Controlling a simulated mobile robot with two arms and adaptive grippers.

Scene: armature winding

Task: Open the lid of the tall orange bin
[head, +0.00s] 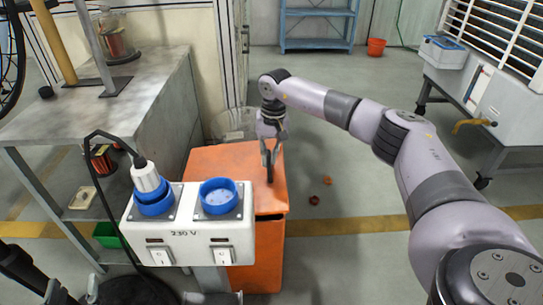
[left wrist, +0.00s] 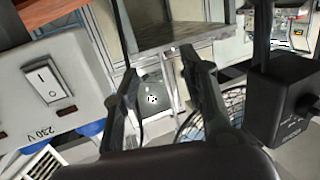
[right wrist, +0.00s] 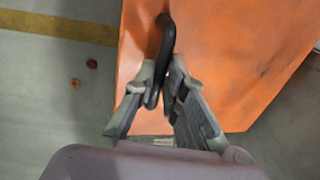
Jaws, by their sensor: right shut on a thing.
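The tall orange bin (head: 268,262) stands at the middle of the head view, partly hidden behind a white socket box. Its orange lid (head: 225,160) lies over the top, and a dark band shows under its near edge. I cannot tell whether the lid is slightly raised. My right gripper (head: 268,148) is over the lid, shut on its black handle (right wrist: 166,40); the right wrist view shows the fingers (right wrist: 163,88) closed around the handle's end. My left gripper (left wrist: 163,85) is open and empty, near the socket box; dark parts at the head view's lower left seem to belong to it.
The socket box (head: 190,225) with blue sockets and a plugged-in cable stands in front of the bin. A grey workbench (head: 130,95) is at the left. Two small orange-brown pieces (head: 314,200) lie on the floor right of the bin. A red bucket (head: 376,47) stands far back.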

